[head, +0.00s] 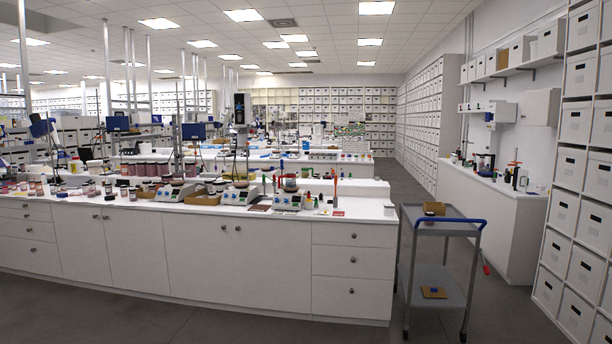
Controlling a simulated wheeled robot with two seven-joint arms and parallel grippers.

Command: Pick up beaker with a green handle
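I cannot make out a beaker with a green handle for certain at this distance. Small coloured items, some with green on them (316,203), stand near the right end of the long white bench (350,208). Small items with red and green parts (515,176) also stand on the white side counter (503,184) at the right. They are too small to identify. Neither of my grippers shows in the head view.
A grey trolley (437,221) with a blue handle stands at the bench's right end, with a small brown box (434,208) on top. Hot plates (289,199) and jars crowd the bench. Grey floor (508,315) is open between trolley and the white box shelves (577,215).

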